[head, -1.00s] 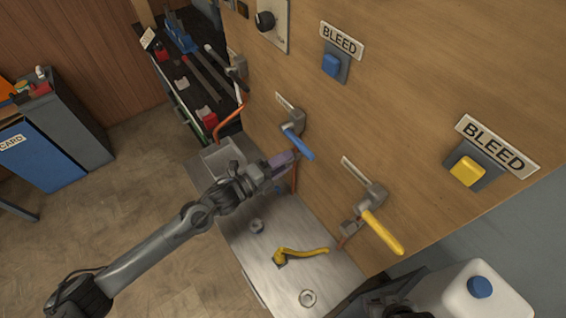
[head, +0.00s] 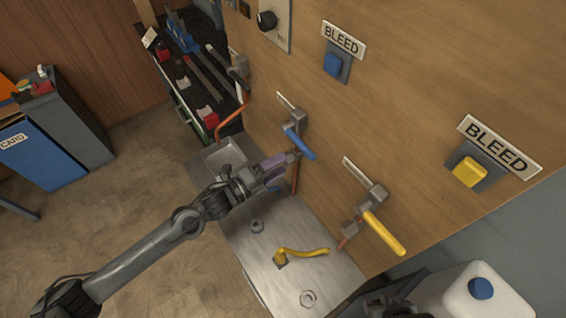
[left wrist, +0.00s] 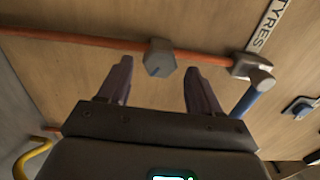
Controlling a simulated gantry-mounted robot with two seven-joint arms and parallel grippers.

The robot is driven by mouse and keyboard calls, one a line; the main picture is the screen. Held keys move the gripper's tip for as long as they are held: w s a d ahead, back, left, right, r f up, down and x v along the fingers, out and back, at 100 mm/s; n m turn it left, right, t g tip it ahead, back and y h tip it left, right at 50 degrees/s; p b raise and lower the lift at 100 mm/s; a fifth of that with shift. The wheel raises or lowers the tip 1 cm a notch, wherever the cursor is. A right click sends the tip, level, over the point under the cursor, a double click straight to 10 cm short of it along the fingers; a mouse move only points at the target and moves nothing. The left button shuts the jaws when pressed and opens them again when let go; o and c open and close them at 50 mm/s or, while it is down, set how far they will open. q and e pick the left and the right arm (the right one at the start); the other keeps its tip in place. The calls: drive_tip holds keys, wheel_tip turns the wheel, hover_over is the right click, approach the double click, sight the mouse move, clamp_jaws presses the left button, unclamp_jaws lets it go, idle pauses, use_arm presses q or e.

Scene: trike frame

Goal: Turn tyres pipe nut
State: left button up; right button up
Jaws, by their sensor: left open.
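The grey hex pipe nut (left wrist: 159,58) sits on the copper pipe (left wrist: 90,42) in the left wrist view, near the TYRES label (left wrist: 267,25). The blue-handled valve (left wrist: 250,90) is to its right; in the head view its blue handle (head: 299,143) shows on the wooden panel. My left gripper (left wrist: 157,72) is open, with its two fingers on either side of the nut in the picture. I cannot tell whether they touch it. In the head view the left gripper (head: 287,160) is just below the blue handle and partly hides the pipe.
A yellow-handled valve (head: 383,231) is on the panel to the right. The metal bench (head: 265,268) below has a yellow lever (head: 302,252), a small tray (head: 222,157) and loose nuts. A white canister (head: 465,292) stands at lower right. Open floor lies left.

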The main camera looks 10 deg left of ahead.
use_arm(q)
drive_tip(key=v, duration=0.8)
drive_tip(key=shift+a, duration=0.15)
drive_tip(key=shift+s, duration=0.15)
